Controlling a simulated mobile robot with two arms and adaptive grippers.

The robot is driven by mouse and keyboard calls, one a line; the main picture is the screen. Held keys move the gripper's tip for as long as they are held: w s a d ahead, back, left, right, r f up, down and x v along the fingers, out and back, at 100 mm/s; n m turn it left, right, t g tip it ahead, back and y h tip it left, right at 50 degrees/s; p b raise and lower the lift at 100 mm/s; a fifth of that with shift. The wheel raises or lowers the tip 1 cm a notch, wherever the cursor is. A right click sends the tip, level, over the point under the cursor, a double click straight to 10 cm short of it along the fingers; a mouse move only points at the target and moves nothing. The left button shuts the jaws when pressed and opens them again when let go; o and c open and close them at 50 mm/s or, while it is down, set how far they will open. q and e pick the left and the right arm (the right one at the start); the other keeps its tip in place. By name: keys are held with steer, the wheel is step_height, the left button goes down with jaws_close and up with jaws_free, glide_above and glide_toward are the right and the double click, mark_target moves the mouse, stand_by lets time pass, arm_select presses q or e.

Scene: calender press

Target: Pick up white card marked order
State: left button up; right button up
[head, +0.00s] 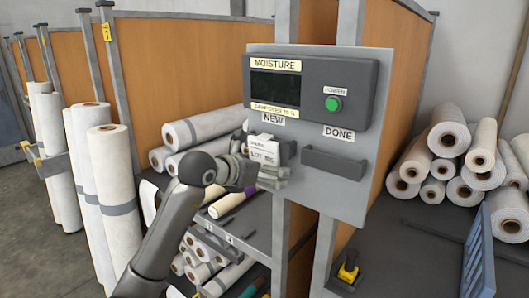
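The white card (264,149) with dark print, with a lower line that looks like "LOT 705", stands upright under the NEW label. It is in front of or in the dark holder (288,151) there; I cannot tell which. My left gripper (272,174) is at the card's lower edge, with its arm coming up from the lower left. The fingers are small and overlap the card's bottom, so their grip is unclear. My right gripper is not in view.
The grey panel carries a moisture meter (310,88) with a green power button (333,104). An empty-looking DONE holder (334,163) is right of the card. White rolls (448,139) are stacked at right; other rolls (107,190) stand at left. A shelf (250,236) lies below the gripper.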

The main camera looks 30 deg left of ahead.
arm_select(q)
steer(key=shift+c, duration=0.3)
steer(key=c, duration=0.8)
steer(key=shift+s+r, duration=0.1)
steer(key=shift+s+a+r+b, duration=0.1)
steer(key=shift+s+r+b, duration=0.4)
steer(key=shift+b, duration=0.15)
steer(key=shift+c, duration=0.2)
steer(key=b+v, duration=0.1)
steer(key=v, duration=0.3)
steer(key=b+v, duration=0.1)
steer(key=v, duration=0.4)
steer(key=r+b+v, duration=0.1)
steer(key=b+v, duration=0.1)
steer(key=v, duration=0.2)
steer(key=shift+r, duration=0.1)
steer(key=shift+c, duration=0.9)
steer(key=shift+s+r, duration=0.3)
steer(key=shift+s, duration=0.2)
